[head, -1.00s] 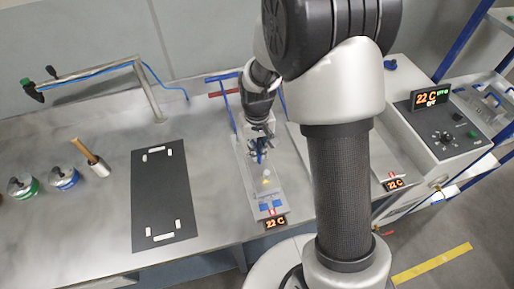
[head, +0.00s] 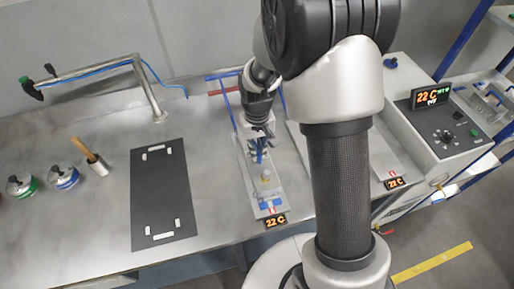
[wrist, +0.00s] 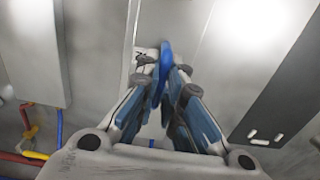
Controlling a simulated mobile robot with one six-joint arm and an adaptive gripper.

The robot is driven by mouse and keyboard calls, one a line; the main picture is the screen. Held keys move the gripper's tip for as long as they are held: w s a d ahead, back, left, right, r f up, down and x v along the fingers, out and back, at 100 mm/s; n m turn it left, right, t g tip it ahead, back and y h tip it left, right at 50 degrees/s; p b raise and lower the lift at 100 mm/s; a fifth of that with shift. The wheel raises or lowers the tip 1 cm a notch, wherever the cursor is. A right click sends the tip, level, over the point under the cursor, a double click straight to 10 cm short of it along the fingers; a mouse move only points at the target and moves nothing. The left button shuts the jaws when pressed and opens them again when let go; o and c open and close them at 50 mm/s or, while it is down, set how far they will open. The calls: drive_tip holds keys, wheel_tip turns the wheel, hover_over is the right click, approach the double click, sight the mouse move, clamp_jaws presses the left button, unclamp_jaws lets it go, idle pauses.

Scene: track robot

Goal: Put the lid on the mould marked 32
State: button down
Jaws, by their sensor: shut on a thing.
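My gripper (wrist: 162,82) is shut on a small blue piece (wrist: 166,58), which stands up between its fingertips in the wrist view. I cannot tell whether this is the lid's handle. In the head view my gripper (head: 259,148) points down over the long pale unit (head: 273,195), with blue parts and a 22 C display at its front end. A small brass-coloured knob (head: 266,178) shows on this unit just in front of the gripper. A second long pale unit (head: 386,162) lies to the right, partly behind my arm. No 32 is legible, and no separate lid can be made out.
A black mat (head: 160,200) with white marks lies to the left. Two round pots, green-banded (head: 22,187) and blue-banded (head: 63,178), and a wooden-handled tool (head: 90,155) stand farther left. A control box (head: 440,130) stands at the right. A pipe (head: 150,95) rises behind the mat.

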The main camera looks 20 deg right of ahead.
drive_tip(key=c, duration=1.7)
unclamp_jaws()
drive_tip(key=shift+o, duration=0.2)
wheel_tip(320, 180, up, 12)
drive_tip(key=shift+r, duration=0.1)
drive_tip(key=s+r+t, duration=0.2)
drive_tip(key=s+r, duration=0.3)
drive_tip(key=s, duration=0.5)
drive_tip(key=s+r+t, duration=0.2)
drive_tip(key=s+r, duration=0.4)
drive_tip(key=s, duration=0.5)
drive_tip(key=shift+s+t, duration=0.15)
drive_tip(key=shift+t, duration=0.15)
